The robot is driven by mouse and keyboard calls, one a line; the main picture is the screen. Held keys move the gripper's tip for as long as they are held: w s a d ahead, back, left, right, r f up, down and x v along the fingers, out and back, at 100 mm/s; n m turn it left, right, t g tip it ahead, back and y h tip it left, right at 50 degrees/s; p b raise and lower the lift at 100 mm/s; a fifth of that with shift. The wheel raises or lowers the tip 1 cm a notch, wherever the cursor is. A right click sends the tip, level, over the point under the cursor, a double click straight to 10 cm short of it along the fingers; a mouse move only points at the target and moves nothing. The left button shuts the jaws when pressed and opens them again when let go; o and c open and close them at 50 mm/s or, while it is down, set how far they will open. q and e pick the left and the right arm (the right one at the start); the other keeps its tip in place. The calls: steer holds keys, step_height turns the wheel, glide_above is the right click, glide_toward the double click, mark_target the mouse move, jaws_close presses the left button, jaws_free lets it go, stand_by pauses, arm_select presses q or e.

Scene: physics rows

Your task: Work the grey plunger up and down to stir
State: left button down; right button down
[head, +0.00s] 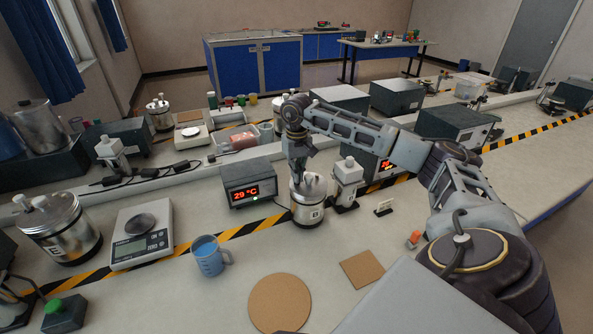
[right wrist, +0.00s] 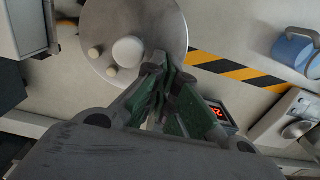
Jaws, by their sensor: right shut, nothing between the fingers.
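A steel calorimeter vessel (head: 307,212) stands upright on the bench under my right arm. In the right wrist view its round grey lid (right wrist: 152,22) carries a large pale knob (right wrist: 128,52) and two smaller pale pegs. I cannot tell which of these fittings is the grey plunger. My right gripper (head: 299,178) points down over the lid, and its green-padded fingers (right wrist: 162,68) are shut with nothing between them, beside the large knob in that view. Whether the fingertips touch the lid is unclear. My left gripper is not in view.
A temperature display (head: 248,183) reading 29 °C is left of the vessel, and a white bottle-like unit (head: 347,178) is right. A blue jug (head: 208,257), balance (head: 141,236) and another steel vessel (head: 60,232) stand leftward. A round cork mat (head: 279,303) lies in front.

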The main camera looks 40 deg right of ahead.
steer(key=shift+r, duration=0.15)
steer(key=shift+r+p, duration=1.3)
steer(key=shift+r, duration=0.6)
steer(key=shift+f, duration=0.3)
steer(key=shift+f+b, duration=1.2)
steer(key=shift+f, duration=0.55)
steer(key=shift+r, duration=0.1)
steer(key=shift+r+p, duration=1.3)
steer(key=shift+r, duration=0.65)
step_height(320, 180, up, 5)
steer(key=p, duration=0.3)
